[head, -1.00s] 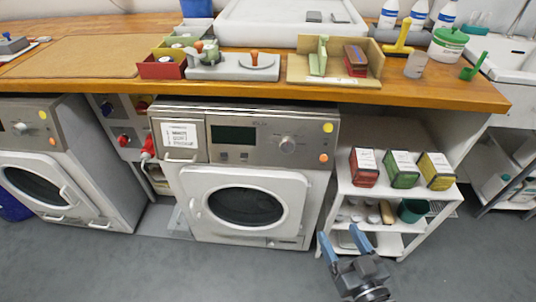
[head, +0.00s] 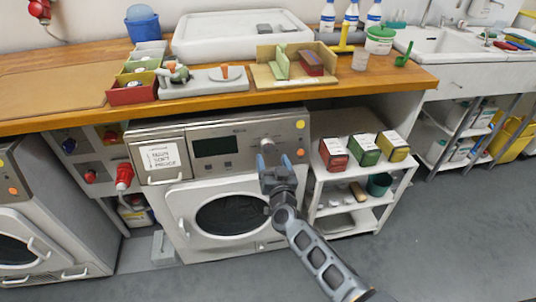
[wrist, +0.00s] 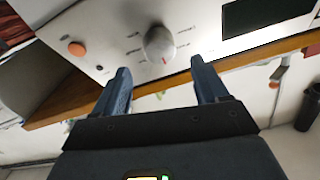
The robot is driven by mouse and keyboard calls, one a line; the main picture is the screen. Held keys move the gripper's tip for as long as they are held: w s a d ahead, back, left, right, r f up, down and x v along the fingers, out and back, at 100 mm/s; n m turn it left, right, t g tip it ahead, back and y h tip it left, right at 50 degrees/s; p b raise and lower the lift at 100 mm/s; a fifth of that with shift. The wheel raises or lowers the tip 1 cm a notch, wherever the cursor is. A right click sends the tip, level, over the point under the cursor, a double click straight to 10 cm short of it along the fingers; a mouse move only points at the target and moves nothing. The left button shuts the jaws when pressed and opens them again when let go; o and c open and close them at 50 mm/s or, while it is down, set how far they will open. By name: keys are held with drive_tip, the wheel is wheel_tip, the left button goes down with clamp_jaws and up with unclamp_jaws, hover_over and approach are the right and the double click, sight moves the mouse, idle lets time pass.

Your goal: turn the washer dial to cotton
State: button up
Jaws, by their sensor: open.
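The washer (head: 172,190) stands under the wooden counter, with a round door and a grey control panel. Its grey dial (head: 266,143) sits right of the dark display (head: 213,146), partly hidden by my gripper in the head view. My gripper (head: 273,161) is open and empty in front of the panel, its blue fingers pointing at the dial. In the wrist view the dial (wrist: 159,42) lies just beyond and between the fingertips (wrist: 160,76), apparently untouched. It has a red mark on its edge; the small labels around it are too blurred to read.
An orange button (wrist: 77,48) is near the dial. A white shelf (head: 322,183) with red, green and yellow boxes stands close on the right. The counter (head: 110,118) overhangs the washer. Open grey floor (head: 430,240) lies at the right.

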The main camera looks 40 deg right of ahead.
sight(269, 148)
drive_tip(key=b+x, duration=0.1)
drive_tip(key=x, duration=0.3)
drive_tip(key=shift+w+d, duration=0.25)
drive_tip(key=shift+w, duration=0.1)
drive_tip(key=c, duration=1)
